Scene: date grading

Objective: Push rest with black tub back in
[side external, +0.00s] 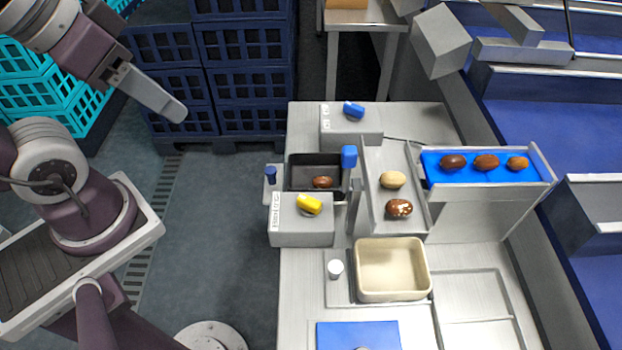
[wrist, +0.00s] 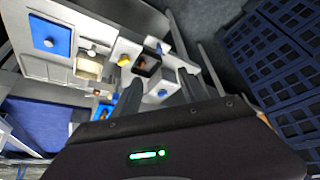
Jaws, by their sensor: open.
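The black tub (side external: 300,165) stands at the table's left edge between two grey blocks, with one brown date (side external: 322,182) in it. Its rest (side external: 272,190) shows as a grey plate with a dark blue knob (side external: 271,175), jutting left past the table edge. A blue block (side external: 349,156) stands at the tub's right side. My gripper (side external: 178,112) is open and empty, up in the air left of the rest and clear of it. In the wrist view the black tub (wrist: 148,63) shows between and beyond my fingers (wrist: 155,70).
The near grey block carries a yellow knob (side external: 308,204); the far one a blue knob (side external: 353,110). A cream tub (side external: 365,297) sits nearer, beside a white knob (side external: 335,269). Dates lie on a grey tray and a blue belt (side external: 434,170). Dark blue crates (side external: 240,75) stand behind.

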